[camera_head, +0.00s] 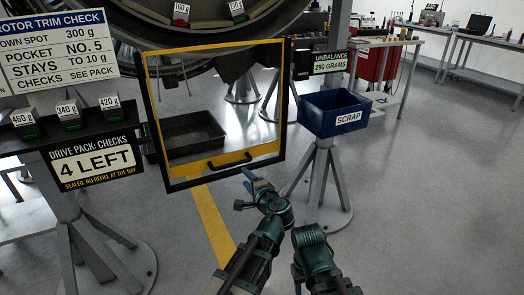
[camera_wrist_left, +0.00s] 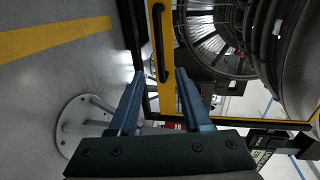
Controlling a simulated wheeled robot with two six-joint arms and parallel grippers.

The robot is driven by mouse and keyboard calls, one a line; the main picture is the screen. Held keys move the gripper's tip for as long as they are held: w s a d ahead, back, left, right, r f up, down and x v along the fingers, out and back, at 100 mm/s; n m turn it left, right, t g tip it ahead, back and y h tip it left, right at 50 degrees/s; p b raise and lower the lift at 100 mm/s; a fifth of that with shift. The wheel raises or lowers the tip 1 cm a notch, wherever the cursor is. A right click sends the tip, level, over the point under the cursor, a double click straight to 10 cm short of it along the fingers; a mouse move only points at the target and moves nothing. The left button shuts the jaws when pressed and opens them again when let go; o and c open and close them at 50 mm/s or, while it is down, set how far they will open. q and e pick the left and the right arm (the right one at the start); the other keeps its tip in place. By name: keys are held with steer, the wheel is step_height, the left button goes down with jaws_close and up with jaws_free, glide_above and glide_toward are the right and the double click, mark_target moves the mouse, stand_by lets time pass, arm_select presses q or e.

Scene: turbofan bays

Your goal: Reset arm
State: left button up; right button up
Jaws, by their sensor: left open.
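My left gripper (camera_head: 247,190) is open and empty, low in front of the yellow-and-black framed door. In the left wrist view its two blue fingers (camera_wrist_left: 160,75) stand apart, with the black door handle (camera_wrist_left: 160,42) showing at and beyond their tips. My right arm is folded at the bottom centre.
A blue scrap bin (camera_head: 335,121) stands on a pedestal to the right. A black tray (camera_head: 190,135) shows through the door frame. The drive pack stand (camera_head: 95,163) reads 4 LEFT. The floor at right is clear.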

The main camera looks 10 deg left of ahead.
arm_select(q)
steer(key=s+a+f+n+g+h, duration=0.25)
steer(key=s+f+n+g, duration=0.25)
steer(key=s+f, duration=0.25)
steer(key=s+a+f+n+g+h, duration=0.2)
steer(key=s+a+f+n+g, duration=0.15)
steer(key=s+f+g, duration=0.35)
steer(key=s+d+f+m+g+h, duration=0.1)
steer(key=s+d, duration=0.5)
steer(key=d, duration=0.2)
steer(key=s+d+f+h, duration=0.2)
steer(key=s+d, duration=0.3)
steer(key=d, duration=0.3)
step_height(320, 180, up, 26)
steer(key=p, duration=2.6)
steer(key=shift+w+a+r, duration=0.15)
steer(key=shift+a+r, duration=0.1)
steer(key=shift+a, duration=0.15)
